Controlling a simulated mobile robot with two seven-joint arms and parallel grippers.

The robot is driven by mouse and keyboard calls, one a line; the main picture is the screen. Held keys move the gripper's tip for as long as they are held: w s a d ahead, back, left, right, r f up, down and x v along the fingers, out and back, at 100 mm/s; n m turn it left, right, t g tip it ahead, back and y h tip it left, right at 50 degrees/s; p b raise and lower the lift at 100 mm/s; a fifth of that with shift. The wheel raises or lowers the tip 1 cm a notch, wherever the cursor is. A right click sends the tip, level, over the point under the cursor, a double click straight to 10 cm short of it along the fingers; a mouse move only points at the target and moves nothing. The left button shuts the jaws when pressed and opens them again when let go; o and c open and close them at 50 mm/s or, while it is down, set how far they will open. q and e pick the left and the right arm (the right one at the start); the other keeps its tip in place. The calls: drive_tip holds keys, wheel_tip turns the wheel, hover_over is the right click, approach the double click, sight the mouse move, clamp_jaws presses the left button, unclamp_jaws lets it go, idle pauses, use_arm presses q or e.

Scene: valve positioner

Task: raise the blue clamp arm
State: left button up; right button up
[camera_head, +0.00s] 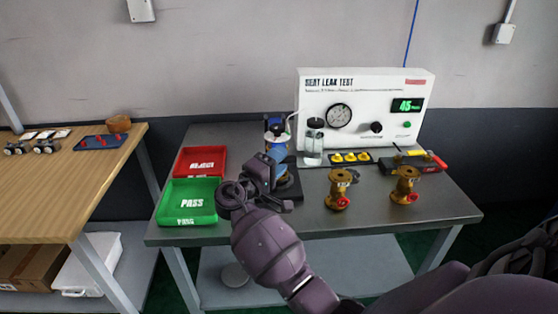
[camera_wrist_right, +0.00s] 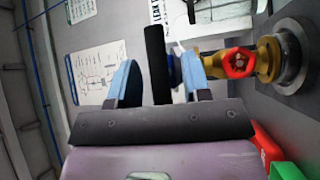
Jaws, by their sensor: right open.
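The clamp fixture (camera_head: 284,188) stands on the steel bench, with blue parts showing above its dark base. My right gripper (camera_head: 270,160) is in front of it and hides part of it. In the right wrist view the right gripper (camera_wrist_right: 161,68) is open, with two light blue fingers apart. A black upright bar (camera_wrist_right: 156,62) shows between them, with a small dark blue part (camera_wrist_right: 173,70) beside it. I cannot tell whether the fingers touch the bar. A brass valve with a red knob (camera_wrist_right: 238,63) lies beyond the right finger. My left gripper is not in view.
A red reject tray (camera_head: 200,160) and green pass tray (camera_head: 187,203) lie left of the fixture. The white leak test panel (camera_head: 360,90) stands behind. Two brass valves (camera_head: 339,188) (camera_head: 405,185) stand to the right. A wooden table (camera_head: 60,190) is at far left.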

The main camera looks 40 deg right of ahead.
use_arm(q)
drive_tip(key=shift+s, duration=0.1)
use_arm(e)
drive_tip(key=shift+d, duration=0.1)
drive_tip(key=shift+c, duration=0.2)
clamp_jaws()
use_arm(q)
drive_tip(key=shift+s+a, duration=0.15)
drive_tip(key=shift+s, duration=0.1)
use_arm(e)
drive_tip(key=shift+w+r, duration=0.1)
